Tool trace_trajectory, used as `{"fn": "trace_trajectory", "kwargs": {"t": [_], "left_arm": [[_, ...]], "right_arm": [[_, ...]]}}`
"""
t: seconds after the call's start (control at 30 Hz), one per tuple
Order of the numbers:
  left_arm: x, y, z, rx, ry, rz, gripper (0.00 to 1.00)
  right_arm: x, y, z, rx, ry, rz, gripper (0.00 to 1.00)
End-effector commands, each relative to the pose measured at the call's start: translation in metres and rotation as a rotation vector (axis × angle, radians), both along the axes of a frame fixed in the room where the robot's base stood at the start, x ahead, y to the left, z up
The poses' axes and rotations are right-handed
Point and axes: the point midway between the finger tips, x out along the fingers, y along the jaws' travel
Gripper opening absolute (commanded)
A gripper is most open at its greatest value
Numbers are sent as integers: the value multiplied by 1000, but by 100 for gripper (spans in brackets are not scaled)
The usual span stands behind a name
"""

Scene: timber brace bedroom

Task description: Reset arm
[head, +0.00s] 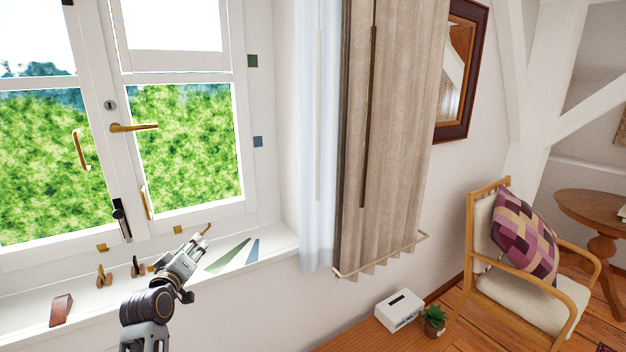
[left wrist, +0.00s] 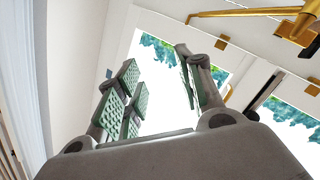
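My left arm (head: 150,305) comes up from the bottom left of the head view and is raised in front of the window sill. My left gripper (head: 194,246) points up and to the right, over or just in front of the sill; I cannot tell whether it touches anything. In the left wrist view the fingers of the left gripper (left wrist: 161,88) stand apart with green ribbed pads. Bright window glass shows between them, and nothing is held. My right arm and gripper are not in view.
A white window (head: 103,140) with a brass handle (head: 134,128) rises behind the gripper. Small pieces, including a brown block (head: 61,310), lie on the sill (head: 30,330). A curtain (head: 385,150), a white box (head: 400,310), a plant (head: 434,318) and an armchair (head: 520,270) stand right.

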Motion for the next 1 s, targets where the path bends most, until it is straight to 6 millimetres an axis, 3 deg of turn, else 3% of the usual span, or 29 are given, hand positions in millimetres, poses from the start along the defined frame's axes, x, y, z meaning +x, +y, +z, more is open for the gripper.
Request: {"fn": "trace_trajectory", "kwargs": {"t": [0.1, 0.5, 0.8, 1.0], "left_arm": [[-19, -14, -34, 73, 107, -39, 37], [-104, -58, -136, 299, 455, -195, 37], [-187, -85, -197, 449, 708, -336, 37], [-248, -98, -227, 533, 868, -438, 37]], "right_arm": [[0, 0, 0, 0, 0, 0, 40], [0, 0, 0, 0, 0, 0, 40], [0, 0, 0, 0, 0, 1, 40], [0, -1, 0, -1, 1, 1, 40]]}}
